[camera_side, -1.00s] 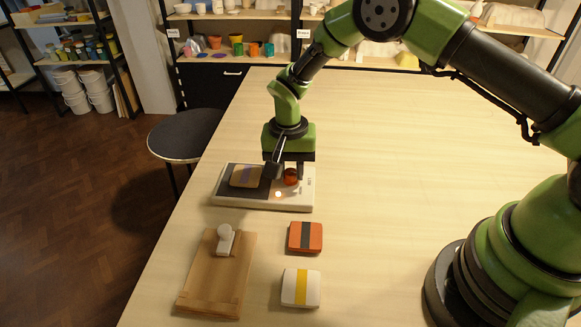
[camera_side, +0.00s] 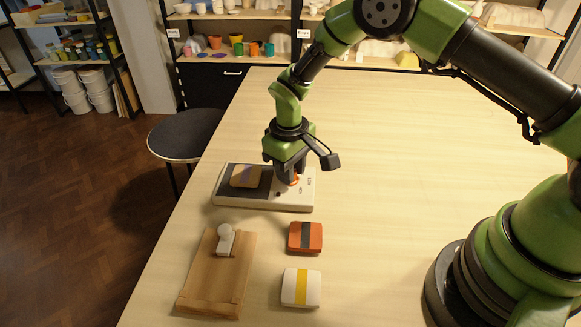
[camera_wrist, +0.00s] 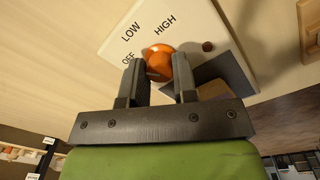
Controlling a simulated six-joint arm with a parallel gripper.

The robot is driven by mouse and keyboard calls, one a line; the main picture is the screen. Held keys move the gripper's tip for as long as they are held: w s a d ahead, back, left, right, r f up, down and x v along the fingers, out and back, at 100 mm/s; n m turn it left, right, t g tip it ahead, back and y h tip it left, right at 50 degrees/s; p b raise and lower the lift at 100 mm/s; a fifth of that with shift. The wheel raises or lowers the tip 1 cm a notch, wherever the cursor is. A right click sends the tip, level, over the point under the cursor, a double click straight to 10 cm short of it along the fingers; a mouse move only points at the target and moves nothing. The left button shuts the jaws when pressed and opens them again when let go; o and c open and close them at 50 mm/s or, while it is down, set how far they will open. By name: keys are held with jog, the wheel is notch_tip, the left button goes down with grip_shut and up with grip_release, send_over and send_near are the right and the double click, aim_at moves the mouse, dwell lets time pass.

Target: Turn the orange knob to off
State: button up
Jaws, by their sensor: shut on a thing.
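The orange knob (camera_side: 295,180) is on the right part of a white hot-plate unit (camera_side: 255,204). My gripper (camera_side: 289,178) points down over it, and the wrist view shows my two dark fingers (camera_wrist: 158,72) closed on either side of the knob (camera_wrist: 159,56). The labels OFF (camera_wrist: 128,58), LOW (camera_wrist: 131,32) and HIGH (camera_wrist: 165,24) are printed around the knob. Fingers cover part of the knob, so I cannot tell for sure which label it points at. A small lamp (camera_wrist: 208,46) on the unit is dark.
A tan block (camera_side: 246,176) lies on the unit's dark plate. In front are a wooden board (camera_side: 212,280) with a pale-knobbed piece (camera_side: 227,238), an orange block (camera_side: 305,237) and a white block with a yellow stripe (camera_side: 301,287).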

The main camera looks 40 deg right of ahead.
jog(key=n, duration=0.4)
jog(key=shift+n, duration=0.4)
dwell(0.4)
jog(key=o, duration=0.9)
jog(key=shift+r, duration=0.1)
notch_tip(320, 180, up, 10)
jog(key=shift+s+a+f, duration=0.1)
jog(key=shift+a, duration=0.05)
